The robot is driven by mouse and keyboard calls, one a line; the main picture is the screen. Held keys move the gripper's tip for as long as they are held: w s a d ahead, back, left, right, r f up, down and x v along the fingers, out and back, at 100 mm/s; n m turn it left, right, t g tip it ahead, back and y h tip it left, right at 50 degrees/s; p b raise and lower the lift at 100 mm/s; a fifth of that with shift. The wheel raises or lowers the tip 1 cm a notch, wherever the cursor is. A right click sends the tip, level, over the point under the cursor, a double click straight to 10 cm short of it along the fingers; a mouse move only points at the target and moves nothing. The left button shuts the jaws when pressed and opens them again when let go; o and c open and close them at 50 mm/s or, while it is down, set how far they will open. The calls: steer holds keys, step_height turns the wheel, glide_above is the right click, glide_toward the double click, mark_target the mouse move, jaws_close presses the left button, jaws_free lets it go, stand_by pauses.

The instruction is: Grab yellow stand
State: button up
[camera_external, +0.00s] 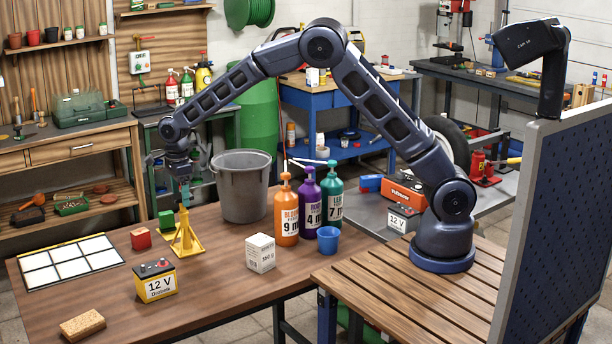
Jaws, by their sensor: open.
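The yellow stand (186,239) is upright on the wooden table, with splayed legs and a narrow upright top. My gripper (184,192) points down just above the stand's top, close to it. Its jaws are open, but the fingers are small here, and I cannot tell whether they are around the top or only above it. No other view shows the gap.
A grey bucket (242,190) stands just right of my gripper. A green block (167,221) and a red cube (141,239) are left of the stand.

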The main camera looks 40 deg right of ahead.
mark_target(183, 212)
step_height(183, 212, down, 4)
steer(key=shift+d+f, duration=0.1)
steer(key=shift+d, duration=0.05)
steer(key=shift+w, duration=0.1)
jaws_close()
